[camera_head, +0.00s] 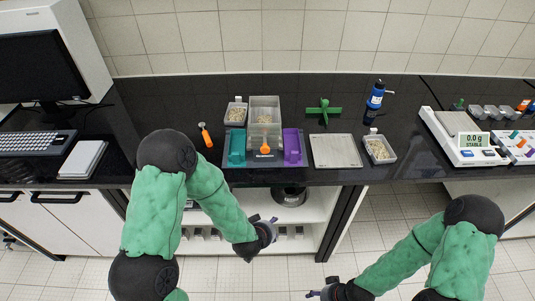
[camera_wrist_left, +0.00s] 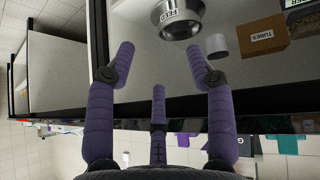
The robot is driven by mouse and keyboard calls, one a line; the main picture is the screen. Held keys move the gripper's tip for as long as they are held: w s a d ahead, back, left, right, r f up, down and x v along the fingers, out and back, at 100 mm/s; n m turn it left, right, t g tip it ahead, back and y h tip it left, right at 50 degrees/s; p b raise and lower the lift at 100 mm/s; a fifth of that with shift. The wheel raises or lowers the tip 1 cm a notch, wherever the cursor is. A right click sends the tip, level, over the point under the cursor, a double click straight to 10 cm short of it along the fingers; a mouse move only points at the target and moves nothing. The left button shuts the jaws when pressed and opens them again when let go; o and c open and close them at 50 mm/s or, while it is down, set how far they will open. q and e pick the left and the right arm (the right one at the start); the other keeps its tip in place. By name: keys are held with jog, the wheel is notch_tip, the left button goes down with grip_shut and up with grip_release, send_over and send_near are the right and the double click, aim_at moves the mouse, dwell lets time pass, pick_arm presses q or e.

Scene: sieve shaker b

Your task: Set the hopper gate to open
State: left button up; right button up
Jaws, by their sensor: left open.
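The hopper (camera_head: 265,108) is a clear box standing at the middle of the bench. An orange knob (camera_head: 265,148) shows low on its front; I cannot tell the gate's setting from here. A teal tray (camera_head: 236,148) is on its left and a purple tray (camera_head: 293,147) on its right. My left gripper (camera_head: 268,232) is open and empty, below and in front of the bench edge, apart from the hopper. Its spread fingers (camera_wrist_left: 160,62) also show in the left wrist view. My right gripper (camera_head: 322,291) is small at the bottom edge; its opening is unclear.
An orange-handled tool (camera_head: 205,135) lies left of the trays. A metal plate (camera_head: 335,151), a container of granules (camera_head: 380,149) and a blue bottle (camera_head: 375,98) stand to the right. A steel FEED bowl (camera_wrist_left: 181,18) and TUBES box (camera_wrist_left: 262,38) are on the shelf below.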

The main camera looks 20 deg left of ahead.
pick_arm(q)
jog(key=w+r+t+y+b, duration=0.2)
jog(key=w+r+t, duration=0.35)
jog(key=r, duration=0.55)
jog(key=n+t+y+b, duration=0.2)
jog(key=t+y+b, duration=0.1)
jog(key=t+y, duration=0.1)
send_near(265, 151)
jog(key=b+x, duration=0.2)
jog(key=x, duration=0.8)
jog(key=shift+w, duration=0.3)
grip_shut()
